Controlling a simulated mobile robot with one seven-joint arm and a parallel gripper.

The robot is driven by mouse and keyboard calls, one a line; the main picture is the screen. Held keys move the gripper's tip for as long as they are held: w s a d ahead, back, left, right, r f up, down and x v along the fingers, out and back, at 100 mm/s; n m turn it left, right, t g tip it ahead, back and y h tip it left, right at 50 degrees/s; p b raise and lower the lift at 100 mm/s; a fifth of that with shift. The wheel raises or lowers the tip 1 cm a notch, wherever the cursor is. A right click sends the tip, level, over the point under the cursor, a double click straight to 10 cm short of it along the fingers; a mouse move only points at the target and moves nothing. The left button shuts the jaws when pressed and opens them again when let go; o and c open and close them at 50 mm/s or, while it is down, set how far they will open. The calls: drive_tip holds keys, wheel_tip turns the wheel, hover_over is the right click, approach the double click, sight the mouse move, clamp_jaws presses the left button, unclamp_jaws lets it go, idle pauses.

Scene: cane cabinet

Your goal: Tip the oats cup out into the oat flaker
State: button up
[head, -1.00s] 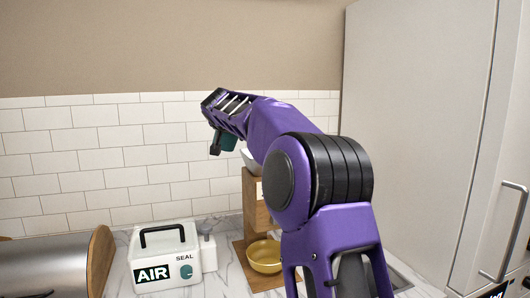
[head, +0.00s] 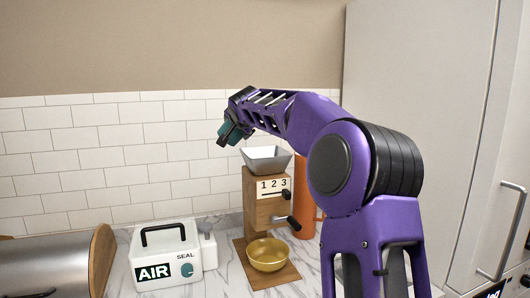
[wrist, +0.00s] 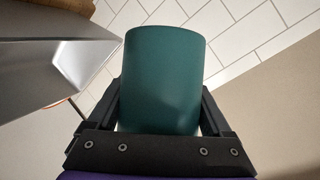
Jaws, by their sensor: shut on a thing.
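The oat flaker (head: 256,212) is a wooden mill with a 1 2 3 plate, a crank and a grey metal hopper (head: 267,158) on top. A gold bowl (head: 268,256) sits on its wooden base under the body. My gripper (wrist: 165,100) is shut on the dark green oats cup (wrist: 163,70), one finger on each side. In the head view the cup (head: 234,133) is tilted, above and left of the hopper, apart from it. The hopper also shows at the left of the wrist view (wrist: 55,70). The cup's inside and any oats are hidden.
A white AIR SEAL box (head: 165,256) stands left of the flaker. A steel cylinder with a wooden end (head: 55,268) lies at the far left. An orange cylinder (head: 304,205) stands just behind the flaker. A tall pale cabinet (head: 420,130) rises at right.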

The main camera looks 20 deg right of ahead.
drive_tip(key=shift+d+f, duration=0.15)
idle(0.3)
drive_tip(key=shift+r+m+t+y, duration=0.3)
drive_tip(key=shift+r+m+y, duration=0.15)
drive_tip(key=shift+m, duration=0.35)
drive_tip(key=shift+f+m+t+y, duration=0.3)
drive_tip(key=shift+m+y, duration=0.05)
drive_tip(key=shift+m, duration=0.25)
idle(0.8)
drive_tip(key=shift+r+m+t+y, duration=0.3)
drive_tip(key=shift+r+m, duration=0.15)
drive_tip(key=shift+m, duration=0.25)
idle(0.4)
drive_tip(key=shift+s+d+f+m+y, duration=0.25)
drive_tip(key=shift+d+f+m+y, duration=0.1)
drive_tip(key=shift+d+m, duration=0.3)
idle(0.3)
drive_tip(key=shift+d+f+m+t+b, duration=0.35)
drive_tip(key=shift+m+t+b, duration=0.3)
drive_tip(key=shift+b, duration=0.65)
drive_tip(key=shift+s+d+r+m+t+y+b, duration=0.15)
drive_tip(key=shift+r+m+t+b, duration=0.15)
drive_tip(key=shift+m, duration=0.25)
drive_tip(key=shift+s+d+r+m+t+y+b, duration=0.1)
drive_tip(key=shift+d+r+m+t+b, duration=0.1)
drive_tip(key=shift+m+b, duration=0.3)
idle(0.9)
